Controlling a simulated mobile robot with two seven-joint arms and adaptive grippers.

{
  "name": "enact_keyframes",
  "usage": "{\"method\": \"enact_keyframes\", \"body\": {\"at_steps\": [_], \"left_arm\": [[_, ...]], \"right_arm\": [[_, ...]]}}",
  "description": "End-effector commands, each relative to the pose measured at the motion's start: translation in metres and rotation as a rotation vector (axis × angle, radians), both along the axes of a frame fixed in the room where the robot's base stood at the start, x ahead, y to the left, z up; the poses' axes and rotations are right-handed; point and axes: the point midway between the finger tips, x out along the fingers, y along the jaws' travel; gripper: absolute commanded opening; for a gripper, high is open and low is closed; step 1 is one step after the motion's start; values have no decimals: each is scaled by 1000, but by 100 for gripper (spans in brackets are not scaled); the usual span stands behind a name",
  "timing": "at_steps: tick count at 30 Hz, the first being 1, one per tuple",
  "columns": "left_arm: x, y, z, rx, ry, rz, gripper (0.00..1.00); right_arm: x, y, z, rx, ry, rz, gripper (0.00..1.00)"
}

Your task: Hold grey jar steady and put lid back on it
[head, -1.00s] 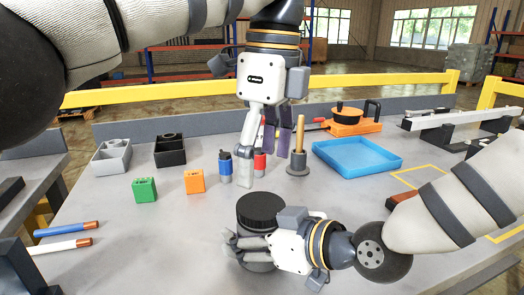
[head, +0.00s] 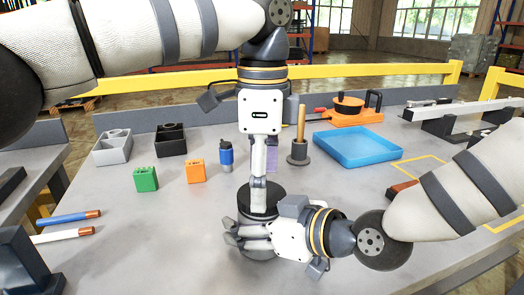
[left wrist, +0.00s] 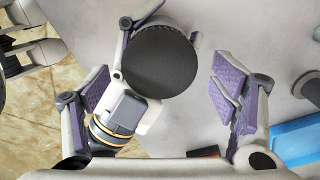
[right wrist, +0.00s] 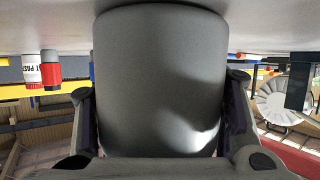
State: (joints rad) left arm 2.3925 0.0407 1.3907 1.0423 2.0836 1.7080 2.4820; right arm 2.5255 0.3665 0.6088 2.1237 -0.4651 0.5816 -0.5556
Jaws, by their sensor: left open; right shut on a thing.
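The grey jar (right wrist: 160,80) stands upright on the table near the front, and its body fills the middle of the right wrist view. My right gripper (head: 236,238) is shut around the jar's side, coming from the right. The black round lid (head: 262,208) sits on top of the jar and looks level; whether it is fully seated I cannot tell. My left gripper (head: 259,190) points down over the lid, partly hiding it. In the left wrist view the lid (left wrist: 160,60) shows off-centre towards the top, and the open fingers of the left gripper (left wrist: 165,95) are apart and empty.
A blue bottle (head: 226,155), an orange block (head: 195,172) and a green block (head: 145,179) stand behind and left. A grey holder with a wooden peg (head: 299,150) and a blue tray (head: 356,148) are behind and right. Two markers (head: 68,218) lie at left.

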Motion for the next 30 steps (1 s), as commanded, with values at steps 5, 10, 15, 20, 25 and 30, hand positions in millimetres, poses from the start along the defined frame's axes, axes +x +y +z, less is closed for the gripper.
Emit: {"method": "enact_keyframes", "body": {"at_steps": [5, 10, 15, 20, 25, 30], "left_arm": [[0, 0, -13, -1, 1, 0, 79], [0, 0, -15, -1, 0, -1, 79], [0, 0, -14, -1, 0, 0, 66], [0, 0, -14, -1, 0, 0, 29], [0, 0, -15, -1, 0, -25, 28], [0, 0, -15, -9, 4, -398, 28]], "right_arm": [[-1, 0, -1, -1, 4, 0, 0], [-1, 0, -2, -2, 4, 0, 0], [-1, 0, -2, -1, 5, 0, 0], [-1, 0, -2, -1, 5, 0, 0], [-1, 0, -2, -1, 5, 1, 0], [-1, 0, -2, -1, 5, 1, 0]]}}
